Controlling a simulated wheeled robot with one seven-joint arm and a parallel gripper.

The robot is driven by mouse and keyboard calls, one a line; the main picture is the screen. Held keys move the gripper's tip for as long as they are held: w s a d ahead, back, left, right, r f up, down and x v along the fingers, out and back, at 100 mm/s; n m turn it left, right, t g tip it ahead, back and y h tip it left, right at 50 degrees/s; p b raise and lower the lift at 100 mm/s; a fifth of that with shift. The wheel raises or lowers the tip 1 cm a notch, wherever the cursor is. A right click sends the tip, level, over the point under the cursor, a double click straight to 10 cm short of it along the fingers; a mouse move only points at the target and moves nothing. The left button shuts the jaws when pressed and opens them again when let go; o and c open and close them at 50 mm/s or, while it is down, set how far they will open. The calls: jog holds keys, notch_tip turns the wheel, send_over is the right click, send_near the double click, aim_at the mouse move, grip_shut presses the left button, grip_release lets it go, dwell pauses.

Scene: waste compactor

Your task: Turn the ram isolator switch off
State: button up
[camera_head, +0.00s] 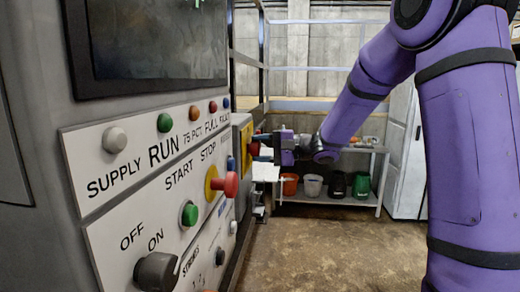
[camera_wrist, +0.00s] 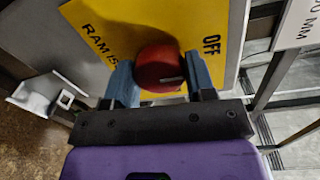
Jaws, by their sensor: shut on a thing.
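The ram isolator switch is a red round knob (camera_wrist: 158,66) on a yellow plate (camera_wrist: 110,20) lettered "RAM IS..." and "OFF" in the wrist view. The rest of the lettering is hidden. A short pale mark shows on the knob's lower right and does not clearly line up with "OFF". My gripper (camera_wrist: 160,78) has one blue-grey finger on each side of the knob and is shut on it. In the head view the yellow plate (camera_head: 246,148) is on the side of the machine cabinet, and my gripper (camera_head: 266,149) is at it.
The cabinet's front panel (camera_head: 130,235) carries lamps, a red stop button (camera_head: 230,185), a green start button (camera_head: 189,214) and a black selector (camera_head: 155,271). Behind stands a shelf with several buckets (camera_head: 313,186). The concrete floor (camera_head: 320,245) is clear.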

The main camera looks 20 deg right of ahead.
jog(key=o, duration=0.9)
jog(key=v, duration=1.1)
jog(key=shift+w, duration=0.1)
jog(key=shift+a, duration=0.1)
